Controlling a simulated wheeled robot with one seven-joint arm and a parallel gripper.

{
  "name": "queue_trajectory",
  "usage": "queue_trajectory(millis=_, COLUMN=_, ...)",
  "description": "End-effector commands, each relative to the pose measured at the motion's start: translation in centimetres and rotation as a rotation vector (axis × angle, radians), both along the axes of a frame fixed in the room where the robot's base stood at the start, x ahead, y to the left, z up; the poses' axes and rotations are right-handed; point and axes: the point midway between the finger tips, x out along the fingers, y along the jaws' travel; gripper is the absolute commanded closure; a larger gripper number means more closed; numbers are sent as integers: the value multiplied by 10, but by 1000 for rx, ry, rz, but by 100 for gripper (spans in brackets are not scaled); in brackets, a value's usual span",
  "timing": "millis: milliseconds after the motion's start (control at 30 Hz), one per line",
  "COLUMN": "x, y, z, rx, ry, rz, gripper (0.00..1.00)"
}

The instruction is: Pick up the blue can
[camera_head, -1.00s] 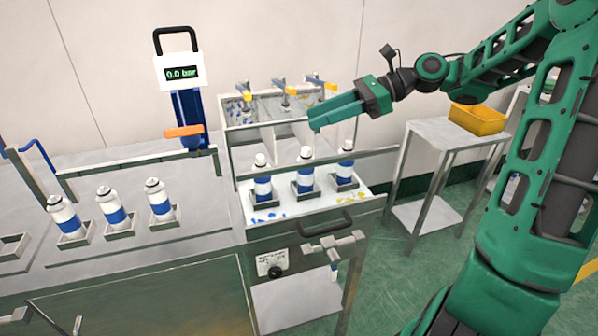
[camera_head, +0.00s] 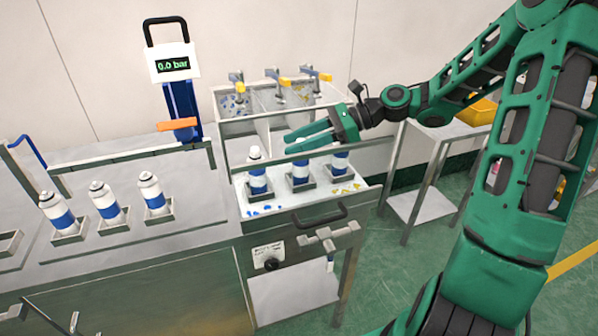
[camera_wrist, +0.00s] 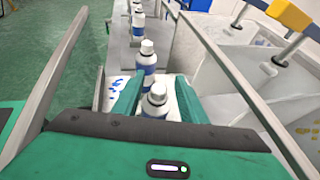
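Several white cans with blue bands are in view, so I cannot tell which one is the blue can. Three stand upright in square holders on the right-hand station: a left can (camera_head: 257,178), a middle can (camera_head: 300,177) and a right can (camera_head: 341,163). My gripper (camera_head: 288,142) points left, with its fingers covering the tops of the middle and right cans. In the wrist view, my gripper (camera_wrist: 158,84) is open, with a near can (camera_wrist: 155,101) showing between its fingers and another can (camera_wrist: 147,62) beyond. I see no contact.
Three similar cans, one of them at the front left (camera_head: 57,213), stand on the left bench. A pressure display (camera_head: 172,64) reads 0.0 bar. A metal rail (camera_head: 235,167) runs beside the right-hand station. Bins with clamps (camera_head: 278,76) stand behind. A yellow tray (camera_head: 482,112) is at right.

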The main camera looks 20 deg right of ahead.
Motion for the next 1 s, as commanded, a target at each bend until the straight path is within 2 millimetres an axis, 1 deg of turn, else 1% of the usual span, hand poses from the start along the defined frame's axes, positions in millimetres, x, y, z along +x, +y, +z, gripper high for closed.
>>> queue_trajectory(millis=33, x=1, y=8, z=-3, rx=1, ry=0, rz=3, gripper=62)
queue_trajectory(millis=100, x=3, y=16, z=-7, rx=1, ry=1, rz=3, gripper=62)
queue_trajectory(millis=200, x=6, y=24, z=-10, rx=1, ry=1, rz=1, gripper=62)
queue_trajectory(millis=300, x=7, y=27, z=-12, rx=0, ry=1, rz=0, gripper=62)
queue_trajectory(millis=500, x=7, y=27, z=-12, rx=0, ry=0, rz=-2, gripper=62)
queue_trajectory(millis=533, x=7, y=27, z=-12, rx=0, ry=0, rz=-2, gripper=66)
queue_trajectory(millis=567, x=7, y=26, z=-12, rx=0, ry=0, rz=-2, gripper=74)
queue_trajectory(millis=600, x=7, y=26, z=-12, rx=0, ry=0, rz=-2, gripper=83)
queue_trajectory(millis=667, x=7, y=26, z=-12, rx=0, ry=0, rz=-2, gripper=97)
queue_trajectory(millis=700, x=7, y=26, z=-12, rx=0, ry=0, rz=-2, gripper=100)
queue_trajectory(millis=1000, x=7, y=26, z=-11, rx=0, ry=0, rz=-3, gripper=100)
